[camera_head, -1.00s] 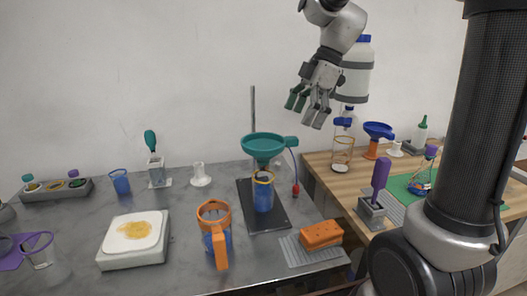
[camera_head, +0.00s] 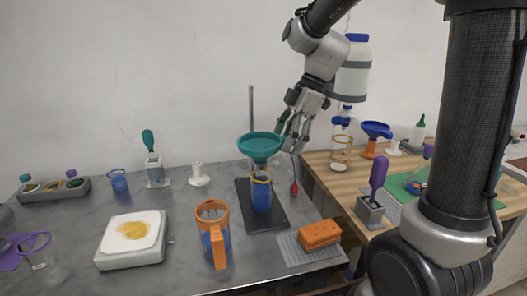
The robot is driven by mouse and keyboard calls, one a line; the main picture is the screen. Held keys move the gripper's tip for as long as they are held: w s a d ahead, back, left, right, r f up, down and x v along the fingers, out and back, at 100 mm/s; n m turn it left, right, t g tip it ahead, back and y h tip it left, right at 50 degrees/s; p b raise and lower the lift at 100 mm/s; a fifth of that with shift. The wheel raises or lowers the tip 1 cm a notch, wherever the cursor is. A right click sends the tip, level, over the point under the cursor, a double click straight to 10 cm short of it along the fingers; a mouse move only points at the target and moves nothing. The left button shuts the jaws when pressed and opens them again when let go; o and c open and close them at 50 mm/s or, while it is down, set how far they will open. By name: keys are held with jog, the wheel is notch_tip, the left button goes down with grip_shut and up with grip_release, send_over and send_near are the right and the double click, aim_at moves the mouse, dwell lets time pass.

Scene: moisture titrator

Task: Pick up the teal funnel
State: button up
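The teal funnel (camera_head: 260,145) sits upright above a blue, orange-rimmed vessel (camera_head: 261,192) beside the stand rod. My gripper (camera_head: 293,138) points down at the right side of the funnel's rim, where the funnel's side tab is. Its fingers look spread, with a gap between them, and they overlap the tab in the picture. They hide most of the tab. I cannot tell whether they touch it.
The stand rod (camera_head: 251,120) rises behind the funnel from a dark base (camera_head: 268,218). An orange-handled jug (camera_head: 214,235) and a white scale (camera_head: 133,241) stand in front and left. An orange block (camera_head: 319,235) lies at front right.

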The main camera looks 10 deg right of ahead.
grip_shut()
jog(key=shift+r, duration=0.1)
